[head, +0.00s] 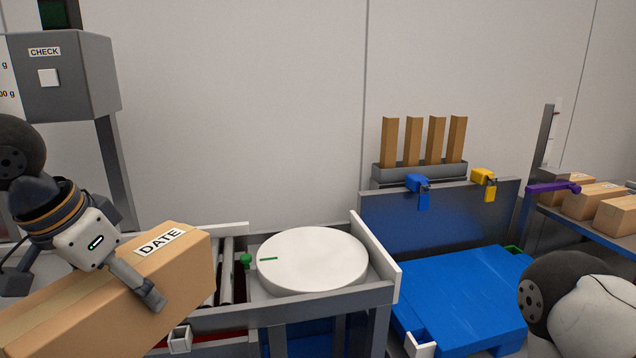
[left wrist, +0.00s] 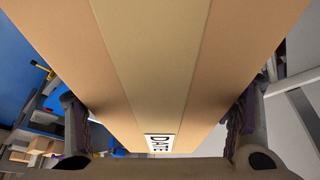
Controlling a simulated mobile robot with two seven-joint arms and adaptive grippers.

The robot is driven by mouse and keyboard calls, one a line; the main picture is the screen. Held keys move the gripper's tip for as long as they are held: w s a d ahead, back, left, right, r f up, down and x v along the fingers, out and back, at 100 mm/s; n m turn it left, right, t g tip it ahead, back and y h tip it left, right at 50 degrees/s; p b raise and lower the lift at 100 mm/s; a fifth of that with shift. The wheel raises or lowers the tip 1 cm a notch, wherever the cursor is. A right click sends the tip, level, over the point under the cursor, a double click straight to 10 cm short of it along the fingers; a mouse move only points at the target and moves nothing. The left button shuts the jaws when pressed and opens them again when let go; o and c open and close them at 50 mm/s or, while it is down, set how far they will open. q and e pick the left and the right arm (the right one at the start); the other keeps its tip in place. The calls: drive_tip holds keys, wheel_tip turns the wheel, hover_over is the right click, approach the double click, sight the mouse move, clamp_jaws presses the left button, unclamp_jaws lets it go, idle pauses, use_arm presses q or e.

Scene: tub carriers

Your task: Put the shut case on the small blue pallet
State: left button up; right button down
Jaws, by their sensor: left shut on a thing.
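The shut case (head: 187,272) is a brown cardboard box with a tape strip and a DATE label on top. It is at the lower left of the head view, and its near-left end is cut off. My left gripper (head: 125,258) is shut across the case from above, one finger on the near side. In the left wrist view the case (left wrist: 150,60) fills the middle between both fingers. Its underside is hidden, so I cannot tell its height. The small blue pallet (head: 462,297) is at the lower right and looks empty. My right arm shows at the right edge; its gripper fingers are out of view.
A white turntable (head: 313,260) and rollers (head: 233,272) stand between case and pallet, with a raised guard (head: 376,256) on the right. More boxes (head: 595,200) sit on a far-right shelf.

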sight(168, 330)
use_arm(q)
drive_tip(key=shift+n+y, duration=0.5)
drive_tip(key=shift+n, duration=0.4)
drive_tip(key=d+f, duration=0.3)
drive_tip(key=d, duration=0.1)
drive_tip(key=shift+f, duration=0.2)
drive_tip(key=s+d+f+n, duration=0.1)
drive_tip(key=d+f+n, duration=0.2)
drive_tip(key=f, duration=0.3)
drive_tip(key=shift+s+d+f+y, duration=0.15)
drive_tip(key=shift+s+d+y, duration=0.15)
drive_tip(key=shift+s+d, duration=0.15)
drive_tip(key=shift+w, duration=0.1)
